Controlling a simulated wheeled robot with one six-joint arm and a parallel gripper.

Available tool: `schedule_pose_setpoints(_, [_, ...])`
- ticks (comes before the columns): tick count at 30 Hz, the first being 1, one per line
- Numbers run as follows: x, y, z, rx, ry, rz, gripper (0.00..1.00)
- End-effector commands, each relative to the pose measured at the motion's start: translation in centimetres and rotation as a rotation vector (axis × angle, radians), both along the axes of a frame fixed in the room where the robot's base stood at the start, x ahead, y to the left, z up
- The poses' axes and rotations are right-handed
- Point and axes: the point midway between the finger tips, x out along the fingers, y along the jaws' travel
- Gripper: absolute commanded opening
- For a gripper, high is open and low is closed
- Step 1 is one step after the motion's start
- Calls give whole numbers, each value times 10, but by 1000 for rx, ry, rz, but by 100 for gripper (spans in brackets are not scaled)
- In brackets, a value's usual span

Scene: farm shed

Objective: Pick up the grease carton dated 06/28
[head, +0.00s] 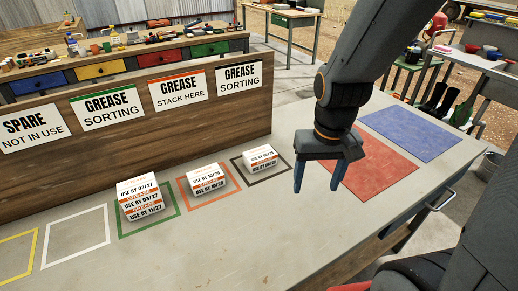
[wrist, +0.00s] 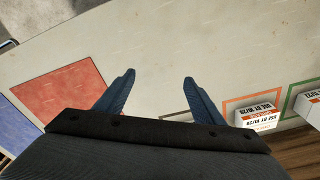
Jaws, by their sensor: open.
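White grease cartons with orange bands stand in three stacks on the bench. The right stack (head: 262,158), inside a black outline, has a lower label that seems to read USE BY 06/28, though the print is small. The middle stack (head: 207,180), in an orange outline, has labels that look like 10/28 or 10/29; it also shows in the wrist view (wrist: 256,119). The left stack (head: 141,199), in a green outline, shows 03/27 and 11/27. My gripper (head: 317,180) is open and empty, pointing down, right of the right stack. Its fingers show in the wrist view (wrist: 159,82).
A wooden board with signs (head: 178,90) stands behind the stacks: spare, grease sorting, stack here. A red mat (head: 370,168) and blue mat (head: 411,132) lie right of my gripper. White (head: 76,237) and yellow (head: 17,256) outlines at left are empty. The front bench is clear.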

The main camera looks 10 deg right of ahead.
Motion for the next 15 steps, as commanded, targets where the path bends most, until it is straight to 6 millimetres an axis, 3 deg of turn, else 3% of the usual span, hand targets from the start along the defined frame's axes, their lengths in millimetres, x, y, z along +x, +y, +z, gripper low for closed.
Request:
schedule_pose_setpoints(5, [49, 20, 6, 18, 15, -235, 69])
schedule_pose_setpoints(9, [98, 44, 9, 31, 33, -508, 69])
schedule_pose_setpoints(15, [155, 84, 9, 39, 53, -862, 69])
